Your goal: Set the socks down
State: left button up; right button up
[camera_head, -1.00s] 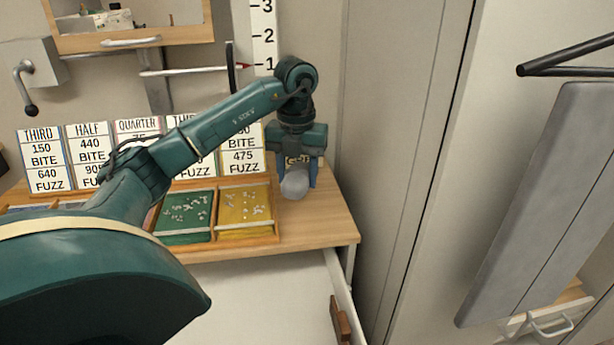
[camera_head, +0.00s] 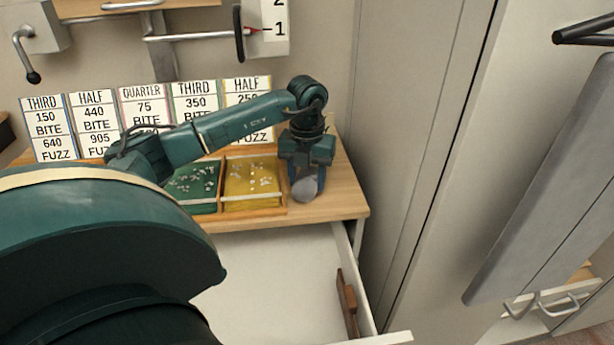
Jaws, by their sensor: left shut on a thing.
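The socks (camera_head: 305,189) show as a rounded grey bundle at the right end of the wooden desk top. My left gripper (camera_head: 306,178) points down over that end and is shut on the socks. Its fingers partly hide the bundle, and I cannot tell whether the bundle touches the desk top (camera_head: 340,202). My right gripper does not show.
Green (camera_head: 193,190) and yellow (camera_head: 252,184) compartments with small white bits lie left of the gripper. Number cards (camera_head: 145,107) stand behind. An open white drawer (camera_head: 270,275) below holds a brown wooden piece (camera_head: 347,302). A grey cabinet (camera_head: 410,130) stands close on the right.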

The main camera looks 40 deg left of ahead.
aim_at(307, 175)
pick_arm(q)
jog(key=shift+f, duration=0.2)
jog(key=o, duration=0.7)
jog(key=shift+r, duration=0.1)
notch_tip(307, 175, up, 12)
jog(key=shift+r, duration=0.15)
dwell(0.5)
